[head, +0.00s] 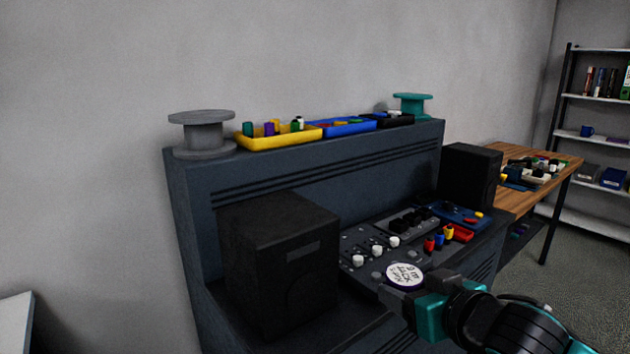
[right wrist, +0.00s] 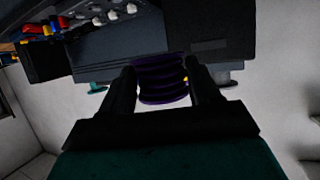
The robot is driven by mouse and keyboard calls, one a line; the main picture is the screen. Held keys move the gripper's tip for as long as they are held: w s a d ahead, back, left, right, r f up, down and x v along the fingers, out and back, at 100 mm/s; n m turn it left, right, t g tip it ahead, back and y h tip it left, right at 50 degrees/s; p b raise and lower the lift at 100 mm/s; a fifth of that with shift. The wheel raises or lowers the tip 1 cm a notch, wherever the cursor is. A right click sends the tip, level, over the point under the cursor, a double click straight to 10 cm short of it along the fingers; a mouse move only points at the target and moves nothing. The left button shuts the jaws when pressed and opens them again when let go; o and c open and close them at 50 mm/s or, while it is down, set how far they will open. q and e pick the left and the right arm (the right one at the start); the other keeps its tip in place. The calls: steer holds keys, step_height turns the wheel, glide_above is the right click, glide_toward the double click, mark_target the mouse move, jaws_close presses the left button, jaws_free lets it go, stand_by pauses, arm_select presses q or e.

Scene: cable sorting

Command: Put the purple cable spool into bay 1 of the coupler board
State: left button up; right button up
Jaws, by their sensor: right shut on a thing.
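The purple cable spool (head: 405,276) shows a round white label with dark lettering and a thin purple rim in the head view. In the right wrist view the purple spool (right wrist: 162,80) sits between both dark fingers, its ridged side showing. My right gripper (head: 410,294) is shut on it and holds it over the front edge of the dark console. A sloped grey panel (head: 352,240) with white knobs lies just behind the spool. I cannot tell for sure which part is the coupler board, and no bay number is readable. My left gripper is out of view.
A black speaker box (head: 280,270) stands left of the panel, another (head: 470,176) at the right. Red, yellow and blue pieces (head: 440,238) sit right of the knobs. Yellow (head: 280,141) and blue (head: 342,128) trays and grey (head: 202,132) and teal (head: 412,104) spools stand on the top ledge.

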steer(key=s+d+f+m+h, duration=0.4)
steer(key=s+d+f, duration=0.1)
steer(key=s, duration=0.3)
steer(key=shift+f+t+h, duration=0.3)
steer(key=shift+f+t, duration=0.1)
steer(key=shift+f, duration=0.3)
steer(key=shift+w+a, duration=0.1)
steer(key=shift+a, duration=0.1)
